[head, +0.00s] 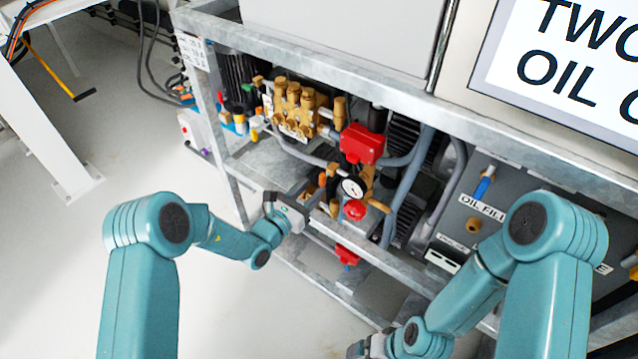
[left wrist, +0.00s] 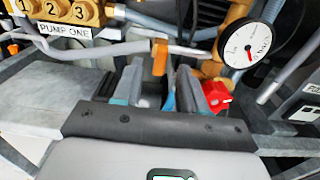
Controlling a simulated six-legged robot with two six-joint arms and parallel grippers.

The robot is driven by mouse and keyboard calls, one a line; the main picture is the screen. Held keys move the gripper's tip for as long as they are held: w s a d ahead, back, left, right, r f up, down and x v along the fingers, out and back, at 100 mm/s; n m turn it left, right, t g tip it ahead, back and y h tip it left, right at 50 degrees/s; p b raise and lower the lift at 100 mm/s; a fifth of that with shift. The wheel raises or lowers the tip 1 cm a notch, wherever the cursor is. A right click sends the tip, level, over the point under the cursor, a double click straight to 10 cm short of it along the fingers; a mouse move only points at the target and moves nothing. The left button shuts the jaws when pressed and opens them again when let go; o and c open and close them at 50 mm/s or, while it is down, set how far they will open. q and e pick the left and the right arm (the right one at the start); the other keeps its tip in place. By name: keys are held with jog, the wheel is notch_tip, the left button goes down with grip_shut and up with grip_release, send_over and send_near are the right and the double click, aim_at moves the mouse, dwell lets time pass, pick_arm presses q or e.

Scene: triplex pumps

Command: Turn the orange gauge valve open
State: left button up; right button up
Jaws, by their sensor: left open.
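The orange gauge valve handle (left wrist: 159,57) stands upright in the left wrist view, on the pipework left of the white pressure gauge (left wrist: 250,45). In the head view the handle (head: 322,180) is small, beside the same gauge (head: 352,187). My left gripper (head: 308,197) is at the pump frame, just left of the gauge. In the left wrist view its jaws (left wrist: 160,84) are open, with the handle's lower end showing between and beyond the fingertips. I cannot tell whether they touch it. My right gripper (head: 368,347) is low at the bottom edge, mostly hidden.
A red knob (head: 355,210) sits under the gauge and a red box (head: 362,145) above it. The brass pump (head: 295,103) is behind to the left. A galvanized frame rail (head: 330,75) crosses above. Floor at left is clear.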

aim_at(320, 181)
pick_arm(q)
jog(key=shift+x, duration=1.95)
grip_shut()
